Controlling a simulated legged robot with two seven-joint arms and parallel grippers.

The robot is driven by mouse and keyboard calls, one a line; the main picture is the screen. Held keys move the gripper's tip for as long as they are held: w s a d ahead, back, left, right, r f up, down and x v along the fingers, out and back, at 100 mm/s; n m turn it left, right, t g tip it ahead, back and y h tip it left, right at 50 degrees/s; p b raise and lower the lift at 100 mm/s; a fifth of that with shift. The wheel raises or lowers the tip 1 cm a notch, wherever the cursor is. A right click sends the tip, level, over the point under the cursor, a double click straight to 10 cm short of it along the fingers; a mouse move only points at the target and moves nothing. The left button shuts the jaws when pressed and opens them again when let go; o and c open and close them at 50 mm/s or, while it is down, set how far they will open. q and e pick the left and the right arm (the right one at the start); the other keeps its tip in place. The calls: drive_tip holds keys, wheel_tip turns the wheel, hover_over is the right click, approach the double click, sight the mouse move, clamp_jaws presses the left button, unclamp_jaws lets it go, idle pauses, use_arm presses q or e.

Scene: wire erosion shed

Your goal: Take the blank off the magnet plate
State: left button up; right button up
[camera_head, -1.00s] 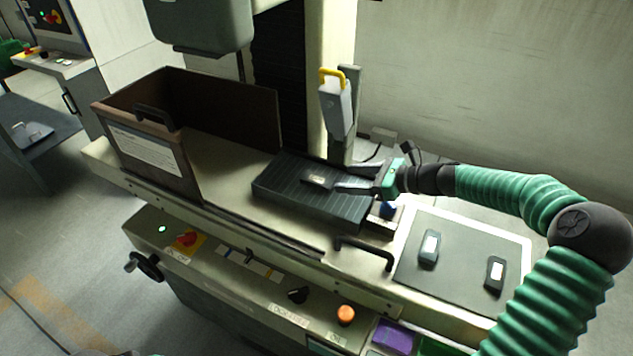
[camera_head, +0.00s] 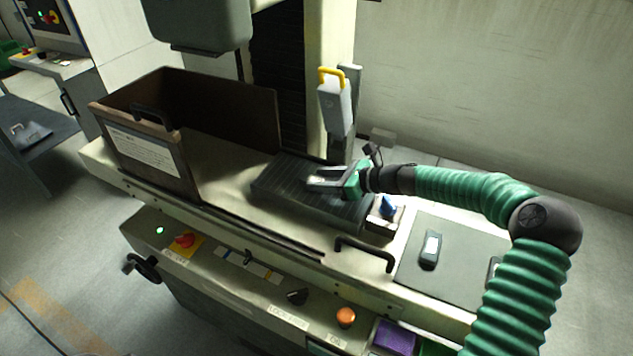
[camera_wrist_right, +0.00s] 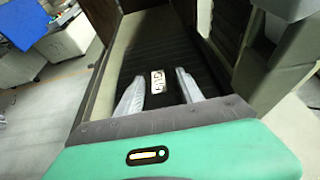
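The magnet plate (camera_head: 275,190) is a dark ribbed slab on the pale machine bed, and it also shows in the right wrist view (camera_wrist_right: 158,50). The blank is a dark piece lying on it, with a pale marked label (camera_wrist_right: 158,85). My right gripper (camera_head: 316,178) reaches in from the right, low over the plate. In the right wrist view the two pale fingers (camera_wrist_right: 160,80) stand apart, with the label between their tips. The blank's dark edges blend into the plate, so contact cannot be told. My left gripper is not in view.
A brown open-topped box (camera_head: 145,155) stands left of the plate. A post with a yellow-handled block (camera_head: 335,105) rises behind. A small blue-topped item (camera_head: 387,207) sits right of the plate. A grey mat (camera_head: 410,275) holds dark labelled pieces. A black handle (camera_head: 365,252) lies in front.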

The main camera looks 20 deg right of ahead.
drive_tip(key=shift+f, duration=0.1)
clamp_jaws()
drive_tip(key=shift+a, duration=0.1)
